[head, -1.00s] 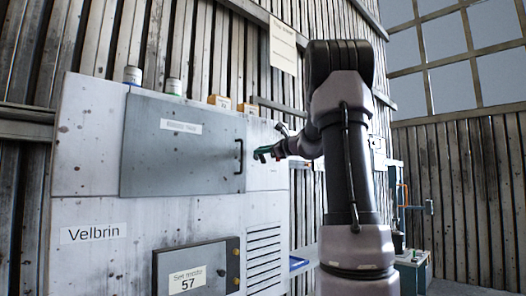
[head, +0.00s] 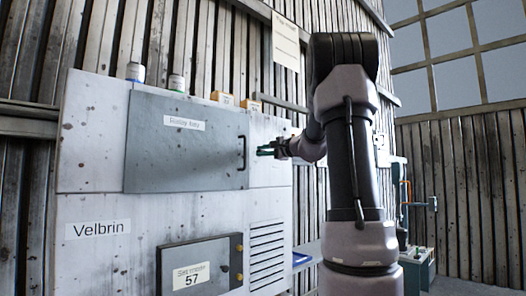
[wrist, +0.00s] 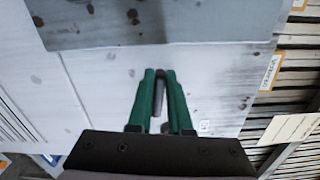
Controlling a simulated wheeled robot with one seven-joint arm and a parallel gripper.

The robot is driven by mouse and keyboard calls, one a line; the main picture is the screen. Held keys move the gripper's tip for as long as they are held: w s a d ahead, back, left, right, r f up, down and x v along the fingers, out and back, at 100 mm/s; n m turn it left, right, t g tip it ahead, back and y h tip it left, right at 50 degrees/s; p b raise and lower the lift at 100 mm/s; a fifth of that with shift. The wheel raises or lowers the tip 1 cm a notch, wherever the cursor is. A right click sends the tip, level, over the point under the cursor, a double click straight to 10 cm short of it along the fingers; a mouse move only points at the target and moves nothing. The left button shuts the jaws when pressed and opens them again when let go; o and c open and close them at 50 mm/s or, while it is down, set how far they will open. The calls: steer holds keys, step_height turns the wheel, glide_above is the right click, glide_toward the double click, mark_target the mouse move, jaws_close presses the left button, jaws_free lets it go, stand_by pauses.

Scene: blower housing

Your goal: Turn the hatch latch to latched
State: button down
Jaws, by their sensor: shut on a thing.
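The grey hatch door (head: 180,150) is closed on the front of the pale housing, with a black pull handle (head: 242,153) near its right edge. In the head view my gripper (head: 264,150) reaches the housing just right of that door. The latch there is too small to make out in that view. In the wrist view the green fingers of my gripper (wrist: 161,76) are shut on a dark grey bar, the hatch latch (wrist: 158,97), which lies lengthwise between them. Its far end lies near the fingertips.
A lower dark panel (head: 199,262) with brass knobs and a vent grille (head: 266,255) are below on the housing (head: 130,210). A paper sheet (head: 286,43) hangs behind.

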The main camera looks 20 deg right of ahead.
steer(key=shift+f+n, duration=0.25)
steer(key=shift+n, duration=0.55)
steer(key=c, duration=0.8)
jaws_free()
steer(key=shift+c, duration=0.2)
steer(key=v, duration=1.1)
